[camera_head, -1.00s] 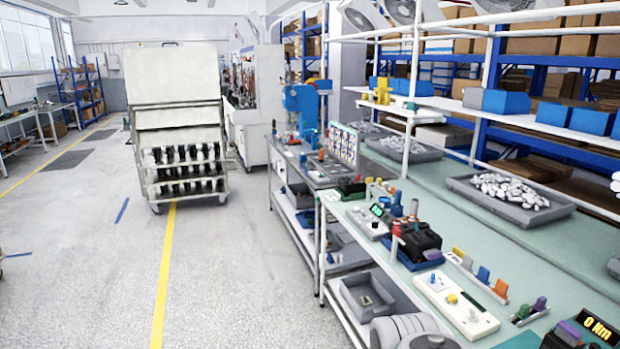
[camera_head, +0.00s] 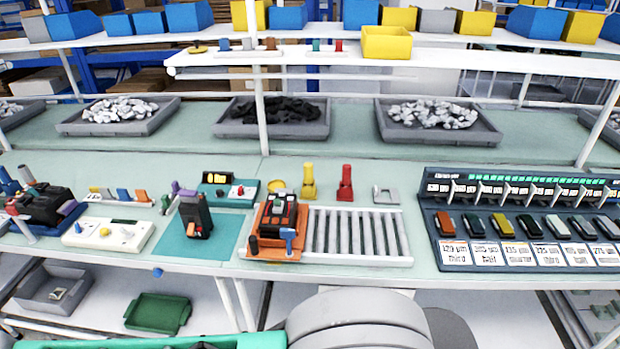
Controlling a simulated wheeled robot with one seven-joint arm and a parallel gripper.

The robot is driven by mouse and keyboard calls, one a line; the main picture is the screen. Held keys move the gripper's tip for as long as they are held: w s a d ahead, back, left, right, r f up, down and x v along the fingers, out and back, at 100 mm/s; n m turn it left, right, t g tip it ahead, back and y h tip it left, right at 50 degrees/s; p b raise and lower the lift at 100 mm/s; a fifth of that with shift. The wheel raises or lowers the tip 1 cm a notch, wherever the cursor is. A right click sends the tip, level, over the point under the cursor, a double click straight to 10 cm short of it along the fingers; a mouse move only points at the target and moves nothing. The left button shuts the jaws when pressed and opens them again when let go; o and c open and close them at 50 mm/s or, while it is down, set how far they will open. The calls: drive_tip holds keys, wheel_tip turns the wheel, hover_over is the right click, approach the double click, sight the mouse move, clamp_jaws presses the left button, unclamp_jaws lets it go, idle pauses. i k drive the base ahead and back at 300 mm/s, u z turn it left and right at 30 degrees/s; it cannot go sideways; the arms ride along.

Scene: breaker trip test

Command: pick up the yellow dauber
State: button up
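The yellow dauber (camera_head: 309,181) stands upright on the green bench top, behind the left end of the roller strip. A similar red dauber (camera_head: 345,184) stands just to its right, apart from it. A small yellow round dish or lid (camera_head: 276,186) lies to its left. Nothing covers the yellow dauber. My gripper's fingers do not show; only a grey rounded part of my own body shows at the bottom centre, in front of the bench.
A breaker unit on an orange base (camera_head: 278,222) sits at the left of the roller strip (camera_head: 357,232), in front of the dauber. A grey bracket (camera_head: 385,195) lies right of the daubers. A white shelf post (camera_head: 260,100) rises behind. A breaker rack (camera_head: 520,215) fills the right.

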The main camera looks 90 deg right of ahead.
sight(308, 167)
drive_tip(key=z, duration=3.1)
